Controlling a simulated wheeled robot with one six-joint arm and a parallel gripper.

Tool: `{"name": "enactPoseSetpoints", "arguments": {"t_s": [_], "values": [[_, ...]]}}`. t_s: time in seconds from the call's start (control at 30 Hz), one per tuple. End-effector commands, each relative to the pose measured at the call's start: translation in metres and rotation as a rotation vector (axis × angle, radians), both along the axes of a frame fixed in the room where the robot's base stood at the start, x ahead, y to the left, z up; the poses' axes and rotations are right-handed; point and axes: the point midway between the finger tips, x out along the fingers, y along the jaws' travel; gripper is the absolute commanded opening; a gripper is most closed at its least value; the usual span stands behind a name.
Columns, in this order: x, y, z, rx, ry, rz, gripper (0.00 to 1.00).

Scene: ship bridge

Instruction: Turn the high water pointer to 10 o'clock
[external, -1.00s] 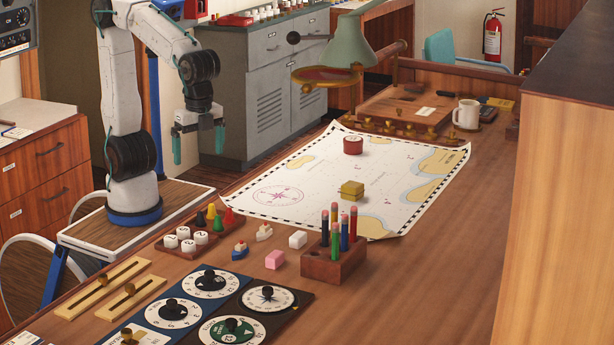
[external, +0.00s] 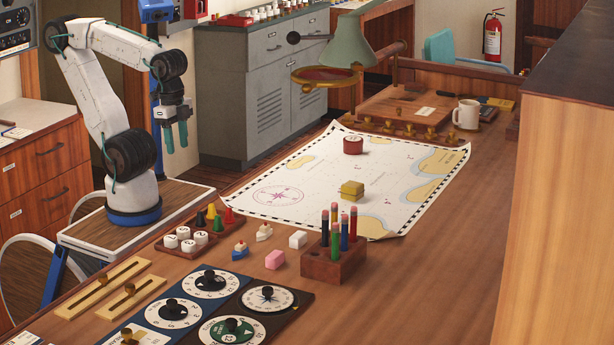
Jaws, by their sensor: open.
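Several round dials with pointer knobs lie at the front of the desk in the external view. Two white dials with black knobs, an upper one (external: 209,283) and a lower one (external: 173,313), sit on blue plates. A compass-like dial (external: 268,299) and a green-centred dial (external: 231,331) sit on dark plates. A brass knob (external: 130,337) is partly cut off at the bottom edge. The lettering is too small to tell which is the high water pointer. My gripper (external: 176,137) is open and empty, fingers down, high and well behind the dials.
Two brass sliders (external: 128,290) lie left of the dials. A chart (external: 310,180) covers the middle; the right side is clear.

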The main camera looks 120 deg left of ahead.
Motion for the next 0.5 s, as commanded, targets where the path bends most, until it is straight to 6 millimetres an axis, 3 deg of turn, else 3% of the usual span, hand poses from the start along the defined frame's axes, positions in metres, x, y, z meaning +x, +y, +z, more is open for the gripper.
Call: {"name": "enactPoseSetpoints", "arguments": {"t_s": [0.17, 0.37, 0.5], "values": [[0.032, -0.024, -0.005, 0.01, 0.105, -0.105, 0.43], [0.101, -0.073, 0.004, 0.026, 0.171, -0.153, 0.43], [0.153, -0.119, 0.004, 0.042, 0.194, -0.115, 0.43]]}}
